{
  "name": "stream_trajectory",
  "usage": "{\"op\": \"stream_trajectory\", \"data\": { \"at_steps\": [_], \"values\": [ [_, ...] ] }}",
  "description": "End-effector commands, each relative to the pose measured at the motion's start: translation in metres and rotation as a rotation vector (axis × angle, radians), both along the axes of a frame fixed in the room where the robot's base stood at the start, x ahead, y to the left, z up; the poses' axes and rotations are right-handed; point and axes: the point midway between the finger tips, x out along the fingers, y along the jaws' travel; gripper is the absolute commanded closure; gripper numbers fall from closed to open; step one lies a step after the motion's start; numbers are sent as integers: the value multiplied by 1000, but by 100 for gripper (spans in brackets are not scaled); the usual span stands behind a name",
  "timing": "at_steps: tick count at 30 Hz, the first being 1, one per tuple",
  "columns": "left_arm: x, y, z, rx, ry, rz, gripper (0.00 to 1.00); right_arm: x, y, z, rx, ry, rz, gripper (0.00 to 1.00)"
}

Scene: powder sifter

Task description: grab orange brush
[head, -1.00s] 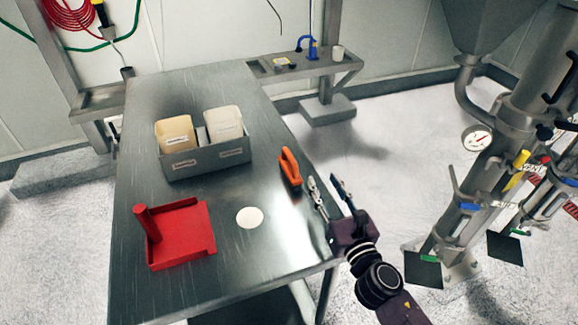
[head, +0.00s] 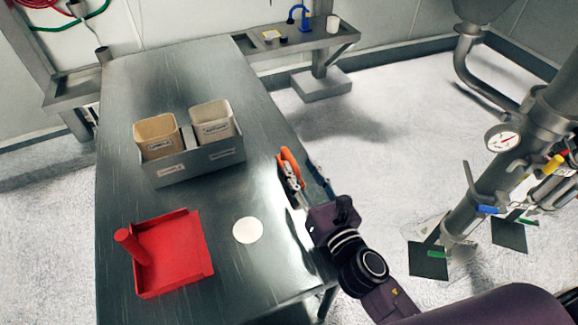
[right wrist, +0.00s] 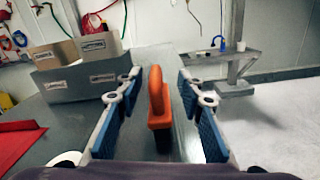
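The orange brush (head: 288,158) stands at the right edge of the steel table. My right gripper (head: 304,174) is open at the brush. In the right wrist view its blue-padded fingers (right wrist: 158,82) lie on either side of the brush, with a visible gap on both sides. In the head view a finger hides the brush's lower part. My left gripper is not in view.
On the steel table (head: 190,203) are a grey holder (head: 172,174) with two labelled tubs, a red dustpan-like tray (head: 180,255) and a white disc (head: 247,230). Sifter pipework (head: 490,180) stands right of the table, with open floor between. A wall shelf (head: 335,40) is at the back.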

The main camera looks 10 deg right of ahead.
Motion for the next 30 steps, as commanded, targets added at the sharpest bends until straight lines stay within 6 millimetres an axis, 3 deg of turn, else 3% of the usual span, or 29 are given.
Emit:
{"op": "stream_trajectory", "data": {
  "at_steps": [5,15,23,30],
  "values": [
    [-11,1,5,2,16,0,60,16,5,0,0,-2,0,65],
    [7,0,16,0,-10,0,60,55,18,-5,0,-1,0,65],
    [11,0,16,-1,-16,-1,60,58,19,-6,-1,0,0,65],
    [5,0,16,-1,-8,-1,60,58,18,-6,-1,0,0,88]
  ]
}}
